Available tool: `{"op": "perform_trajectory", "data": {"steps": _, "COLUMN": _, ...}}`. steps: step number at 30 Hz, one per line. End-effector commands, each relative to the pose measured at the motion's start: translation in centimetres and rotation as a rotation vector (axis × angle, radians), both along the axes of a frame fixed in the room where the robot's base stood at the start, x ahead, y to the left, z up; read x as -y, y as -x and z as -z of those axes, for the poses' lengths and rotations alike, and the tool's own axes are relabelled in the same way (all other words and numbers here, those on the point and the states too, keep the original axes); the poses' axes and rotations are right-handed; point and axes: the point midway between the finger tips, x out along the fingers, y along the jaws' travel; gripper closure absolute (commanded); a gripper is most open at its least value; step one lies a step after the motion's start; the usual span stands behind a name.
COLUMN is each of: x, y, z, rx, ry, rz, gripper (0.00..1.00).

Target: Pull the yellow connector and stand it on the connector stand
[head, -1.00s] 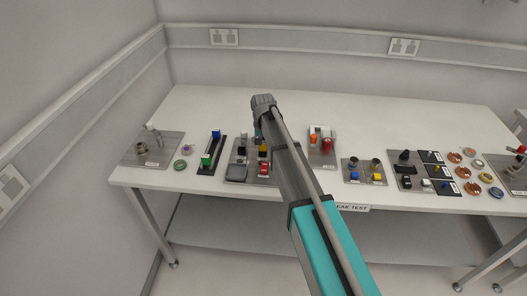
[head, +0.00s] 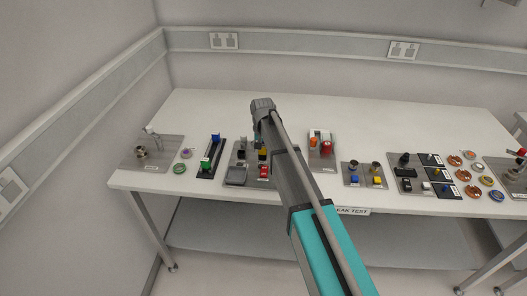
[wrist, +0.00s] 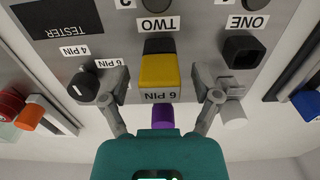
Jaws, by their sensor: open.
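The yellow connector (wrist: 159,71) sits in the dark socket marked TWO on the grey tester panel (wrist: 200,18) in the wrist view. It also shows small beside my arm in the head view (head: 262,152). My gripper (wrist: 163,88) is open, with one finger on each side of the connector and a gap to both; it holds nothing. A white label reading 6 PIN lies between the connector and my gripper's palm. I cannot tell for sure which fixture is the connector stand.
An empty dark socket marked ONE (wrist: 242,52) is right of the connector. A purple part (wrist: 163,115) lies between the fingers. A rack with green and blue blocks (head: 211,153) is nearby.

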Motion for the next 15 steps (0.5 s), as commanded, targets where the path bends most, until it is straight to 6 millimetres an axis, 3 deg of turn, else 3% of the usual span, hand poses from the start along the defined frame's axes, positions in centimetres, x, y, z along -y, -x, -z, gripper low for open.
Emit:
{"op": "perform_trajectory", "data": {"steps": 7, "x": -0.03, "y": 0.01, "z": 0.00, "rx": 0.000, "ry": 0.000, "rz": 0.000, "gripper": 0.20}}
{"op": "perform_trajectory", "data": {"steps": 15, "x": -0.06, "y": 0.02, "z": 0.00, "rx": 0.000, "ry": 0.000, "rz": -0.001, "gripper": 0.70}}
